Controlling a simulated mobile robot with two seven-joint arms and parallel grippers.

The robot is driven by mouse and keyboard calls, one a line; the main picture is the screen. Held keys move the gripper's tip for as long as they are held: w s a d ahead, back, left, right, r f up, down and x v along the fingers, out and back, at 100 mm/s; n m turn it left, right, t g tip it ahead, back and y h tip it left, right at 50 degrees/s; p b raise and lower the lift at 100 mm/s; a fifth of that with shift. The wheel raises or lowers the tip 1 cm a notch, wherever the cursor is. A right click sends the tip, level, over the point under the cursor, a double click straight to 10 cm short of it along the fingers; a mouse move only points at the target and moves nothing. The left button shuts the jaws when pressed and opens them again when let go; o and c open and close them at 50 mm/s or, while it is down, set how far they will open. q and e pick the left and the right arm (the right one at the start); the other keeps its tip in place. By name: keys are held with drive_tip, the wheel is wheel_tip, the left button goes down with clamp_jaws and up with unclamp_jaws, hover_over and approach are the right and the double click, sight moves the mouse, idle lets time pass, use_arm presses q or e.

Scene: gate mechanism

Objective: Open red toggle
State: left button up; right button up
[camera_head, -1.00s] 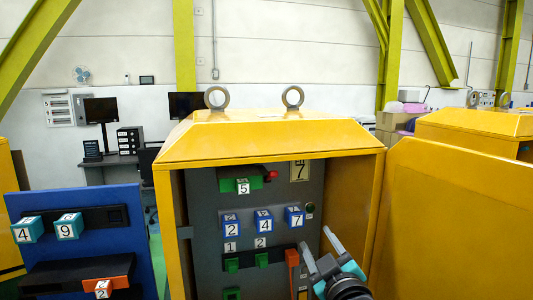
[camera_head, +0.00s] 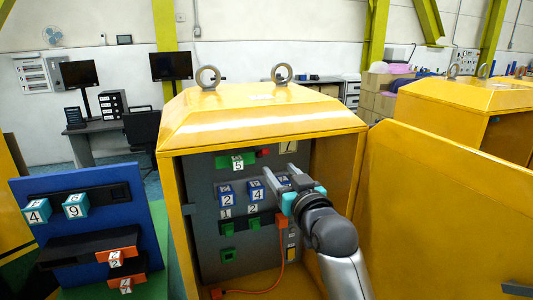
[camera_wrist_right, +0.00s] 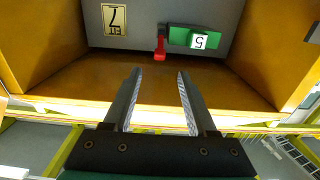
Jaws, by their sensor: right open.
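The red toggle (camera_head: 264,153) is a small red part high on the cabinet's grey panel, beside a green block (camera_head: 237,162) marked 5. In the right wrist view the red toggle (camera_wrist_right: 160,47) hangs from the panel next to the same green block (camera_wrist_right: 194,38). My right gripper (camera_head: 279,170) is in front of the panel, below and right of the toggle in the head view. In the wrist view its two fingers (camera_wrist_right: 160,74) are apart and empty, with the toggle beyond the gap and roughly centred on it. My left gripper is not in view.
The yellow cabinet (camera_head: 255,118) frames the panel with its roof and side walls. Blue numbered blocks (camera_head: 225,196) and an orange plug (camera_head: 282,221) with a cable sit lower down. A blue board (camera_head: 95,228) stands left, and a yellow door (camera_head: 440,215) right.

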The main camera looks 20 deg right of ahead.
sight(263, 152)
drive_tip(key=w, duration=1)
drive_tip(key=shift+a+p, duration=0.15)
drive_tip(key=shift+p, duration=0.25)
drive_tip(key=shift+w, duration=0.1)
clamp_jaws()
